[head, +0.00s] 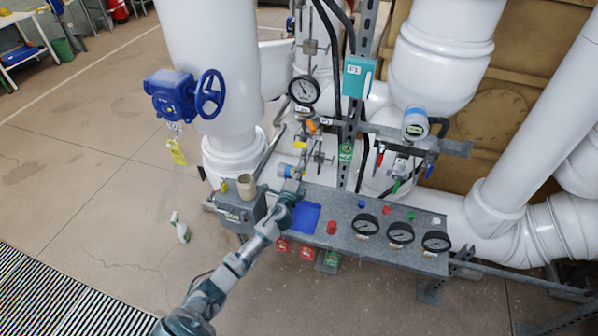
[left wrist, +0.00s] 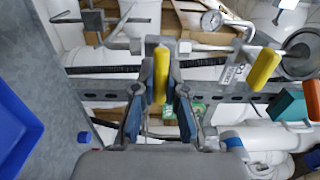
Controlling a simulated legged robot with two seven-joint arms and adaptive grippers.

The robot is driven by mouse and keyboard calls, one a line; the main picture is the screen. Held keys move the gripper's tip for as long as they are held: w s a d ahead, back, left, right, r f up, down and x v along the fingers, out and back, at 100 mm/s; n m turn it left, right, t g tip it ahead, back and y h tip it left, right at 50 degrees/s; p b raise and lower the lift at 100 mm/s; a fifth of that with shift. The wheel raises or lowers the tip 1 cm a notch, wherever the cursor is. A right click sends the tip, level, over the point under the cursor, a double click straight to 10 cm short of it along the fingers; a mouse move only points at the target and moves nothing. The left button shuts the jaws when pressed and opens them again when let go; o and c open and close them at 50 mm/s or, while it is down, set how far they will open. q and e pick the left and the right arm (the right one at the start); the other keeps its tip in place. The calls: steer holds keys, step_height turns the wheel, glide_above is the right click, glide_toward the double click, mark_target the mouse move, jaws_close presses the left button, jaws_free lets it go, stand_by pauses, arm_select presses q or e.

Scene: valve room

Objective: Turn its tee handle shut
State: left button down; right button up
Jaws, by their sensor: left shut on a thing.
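My left gripper (head: 297,182) reaches in over the grey panel to the small piping behind its left part. In the left wrist view its two blue-padded fingers (left wrist: 160,108) are shut on a yellow handle (left wrist: 161,72), which stands upright between them. The fingers hide the handle's lower end and stem. Whether this yellow handle is the tee handle I cannot tell for sure. A second yellow handle (left wrist: 263,68) sits to the right, tilted and apart from the fingers. An orange handle (left wrist: 314,98) shows at the right edge. My right gripper is not in view.
The grey panel (head: 345,245) carries gauges, coloured buttons and a blue tray (head: 305,218). A tan cup (head: 246,186) stands on the grey box at left. A pressure gauge (head: 304,90), thick white pipes and a blue handwheel (head: 209,94) surround the piping. Floor at left is mostly clear.

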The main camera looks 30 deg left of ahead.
arm_select(q)
steer(key=shift+d+f, duration=0.3)
steer(key=shift+f, duration=0.1)
steer(key=c, duration=1.2)
jaws_free()
steer(key=shift+d+r, duration=0.1)
steer(key=shift+r, duration=0.05)
steer(key=v, duration=1.2)
